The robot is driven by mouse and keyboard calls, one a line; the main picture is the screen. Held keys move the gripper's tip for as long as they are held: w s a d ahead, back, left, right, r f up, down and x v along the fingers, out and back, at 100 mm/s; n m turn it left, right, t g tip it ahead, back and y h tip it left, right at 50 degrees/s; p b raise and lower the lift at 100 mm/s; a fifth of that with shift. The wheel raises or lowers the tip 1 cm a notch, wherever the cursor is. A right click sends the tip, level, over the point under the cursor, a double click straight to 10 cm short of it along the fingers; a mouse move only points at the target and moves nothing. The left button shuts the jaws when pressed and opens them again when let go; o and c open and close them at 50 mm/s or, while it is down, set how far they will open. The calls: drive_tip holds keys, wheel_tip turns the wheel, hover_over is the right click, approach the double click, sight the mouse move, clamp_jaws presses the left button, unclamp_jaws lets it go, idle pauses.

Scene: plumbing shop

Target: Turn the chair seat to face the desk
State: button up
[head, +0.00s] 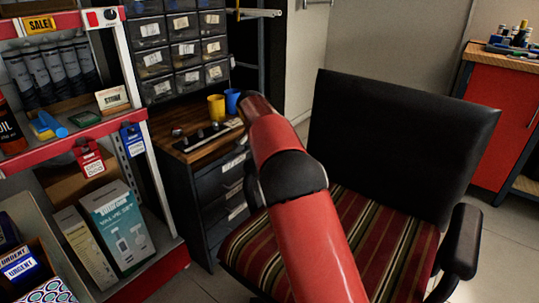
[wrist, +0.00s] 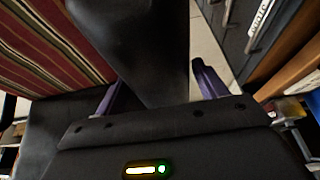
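The chair has a black backrest (head: 395,140) on the right and a red striped seat (head: 375,235). The seat's front points toward the lower left of the head view. Its right armrest (head: 461,242) is black. The wooden-topped desk (head: 205,140) with dark drawers stands left of the chair. My gripper is hidden behind my red arm in the head view. In the wrist view my gripper (wrist: 160,88) is open, with a black part (wrist: 145,45), apparently the other armrest, between its purple fingers. A gap shows beside the right finger. The striped seat (wrist: 50,40) lies at left.
Small parts drawers (head: 180,50) stand above the desk, with a yellow cup (head: 216,108) and a blue cup (head: 232,101) on its top. A stocked red-edged shelf (head: 75,145) fills the left. A red cabinet (head: 510,120) stands at far right. Some floor (head: 500,245) is clear at right.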

drive_tip(key=shift+o, duration=1.3)
drive_tip(key=shift+v, duration=3.85)
drive_tip(key=s+d+r+n+y, duration=0.1)
drive_tip(key=s+d+r, duration=0.25)
drive_tip(key=s, duration=0.35)
drive_tip(key=s+d+r+n+y, duration=0.1)
drive_tip(key=s+d+r+n, duration=0.1)
drive_tip(key=s+d, duration=0.35)
drive_tip(key=s+d+r+n+y, duration=0.1)
drive_tip(key=s+d+r, duration=0.1)
drive_tip(key=s, duration=0.7)
drive_tip(key=s+f+n+t, duration=0.1)
drive_tip(key=s+f, duration=0.3)
drive_tip(key=s, duration=0.7)
drive_tip(key=s+d+f+n+t, duration=0.1)
drive_tip(key=s+f+n, duration=0.2)
drive_tip(key=s, duration=0.8)
wheel_tip(320, 180, down, 2)
drive_tip(key=shift+f, duration=0.1)
drive_tip(key=shift+d, duration=0.15)
